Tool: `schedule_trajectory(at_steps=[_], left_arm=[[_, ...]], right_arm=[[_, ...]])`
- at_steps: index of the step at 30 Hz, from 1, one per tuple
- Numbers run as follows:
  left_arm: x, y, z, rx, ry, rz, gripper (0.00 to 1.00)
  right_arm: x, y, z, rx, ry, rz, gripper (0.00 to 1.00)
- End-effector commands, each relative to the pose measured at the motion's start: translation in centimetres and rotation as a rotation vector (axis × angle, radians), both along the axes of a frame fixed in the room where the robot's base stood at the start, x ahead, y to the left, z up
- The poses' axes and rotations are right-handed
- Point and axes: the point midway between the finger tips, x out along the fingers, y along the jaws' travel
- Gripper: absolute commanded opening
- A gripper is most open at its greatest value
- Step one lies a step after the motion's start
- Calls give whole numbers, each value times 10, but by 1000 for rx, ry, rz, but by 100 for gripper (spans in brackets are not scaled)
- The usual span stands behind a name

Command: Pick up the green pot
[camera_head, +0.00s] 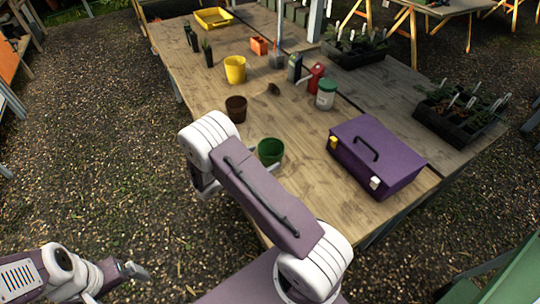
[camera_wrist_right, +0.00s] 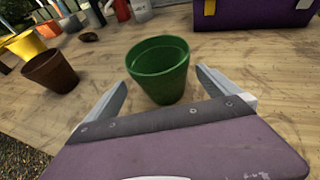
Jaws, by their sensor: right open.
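The green pot (camera_head: 271,151) stands upright and empty on the wooden table (camera_head: 310,195). In the right wrist view the green pot (camera_wrist_right: 158,78) is straight ahead, between the directions of my two fingertips, with a gap on each side. My right gripper (camera_wrist_right: 161,78) is open and empty, low over the table and just in front of the pot. In the head view the right wrist and arm partly cover this gripper (camera_head: 208,187). My left gripper (camera_head: 134,270) is at the lower left, off the table; its jaws cannot be made out clearly.
A brown pot (camera_head: 236,109) and a yellow pot (camera_head: 235,70) stand beyond the green one. A purple toolbox (camera_head: 376,155) stands to its right. The table around the green pot is clear.

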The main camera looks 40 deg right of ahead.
Motion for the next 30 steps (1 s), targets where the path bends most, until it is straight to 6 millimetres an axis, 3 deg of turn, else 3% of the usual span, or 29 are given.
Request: schedule_trajectory(at_steps=[3, 12, 19, 25, 30], left_arm=[[0, 0, 1, 0, 0, 0, 98], [0, 0, 7, 0, 0, 0, 98], [0, 0, 7, 0, 0, 0, 98], [0, 0, 7, 0, 0, 0, 98], [0, 0, 7, 0, 0, 0, 98]], right_arm=[[0, -5, -1, 0, 0, -2, 100], [8, -48, -16, 0, 0, -3, 100], [9, -49, -17, 0, -1, -1, 100], [9, -49, -17, 0, -1, -1, 44], [9, -49, -17, 0, -1, -1, 42]])
